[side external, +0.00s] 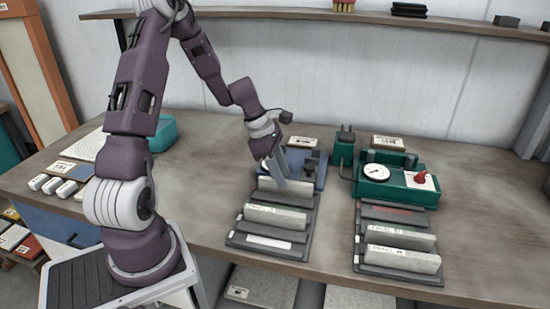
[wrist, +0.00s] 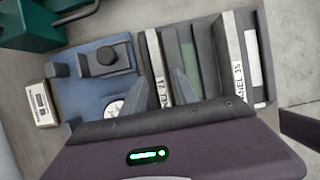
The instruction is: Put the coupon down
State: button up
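A pale, labelled coupon (wrist: 152,62) stands on edge in the back slot of the left dark rack (side external: 240,240). It also shows in the side view (side external: 298,199). My gripper (wrist: 158,80) is above this coupon, with one dark finger on each side of its top edge. A narrow gap seems to show on both sides, so the fingers look open. In the side view my gripper (side external: 276,178) points down at the rack's back end. The lower fingertips and the coupon's lower part are hidden.
A second coupon (side external: 276,217) stands further forward in the same rack. A blue fixture (side external: 318,170) with a gauge sits just behind. A green gauge unit (side external: 400,185) and another rack (side external: 380,212) with labelled slabs stand to the right. The bench (side external: 480,230) is clear at far right.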

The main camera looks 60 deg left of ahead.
jog(key=v, duration=0.9)
jog(key=s+d+r+m+y, duration=0.2)
jog(key=s+d+r+m, duration=0.1)
jog(key=d+r+m, duration=0.55)
jog(key=s+d+r+m+t, duration=0.1)
jog(key=s+d+m, duration=0.4)
jog(key=s+m, duration=0.3)
jog(key=s+d+r+m+t+y, duration=0.1)
jog(key=s+d+r+m, duration=0.1)
jog(key=s+d+m, duration=0.3)
jog(key=s+m, duration=0.3)
jog(key=m, duration=0.2)
jog(key=shift+d, duration=0.25)
jog(key=shift+s+r+m, duration=0.1)
jog(key=shift+m, duration=0.15)
